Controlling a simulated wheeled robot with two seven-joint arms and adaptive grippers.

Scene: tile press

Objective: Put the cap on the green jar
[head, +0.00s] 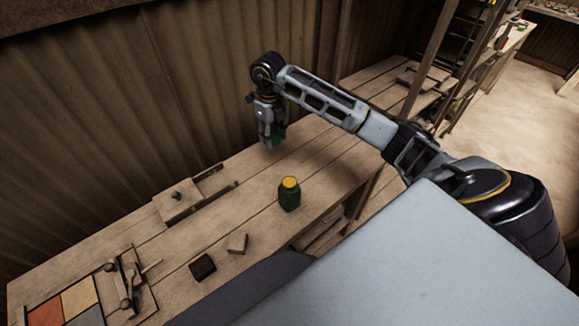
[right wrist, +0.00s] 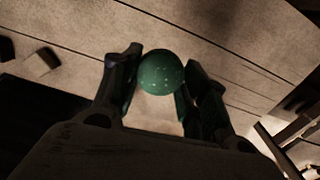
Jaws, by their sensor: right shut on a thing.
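The green jar (head: 289,197) stands upright on the wooden bench, with a yellow top showing at its mouth. My right gripper (head: 271,138) points down above the bench, behind and a little left of the jar in the head view. It is shut on a green cap (head: 280,132), which is apart from the jar. In the right wrist view the cap (right wrist: 161,73) is a round, speckled green thing between the two fingers (right wrist: 158,85). The jar does not show clearly there. My left gripper is not in view.
A dark block (head: 202,267) and a small wooden block (head: 237,243) lie left of the jar. A wooden board with a knob (head: 177,199) lies near the corrugated wall. A press-like fixture (head: 127,285) and colored tiles (head: 80,299) are at front left. Bench around the jar is clear.

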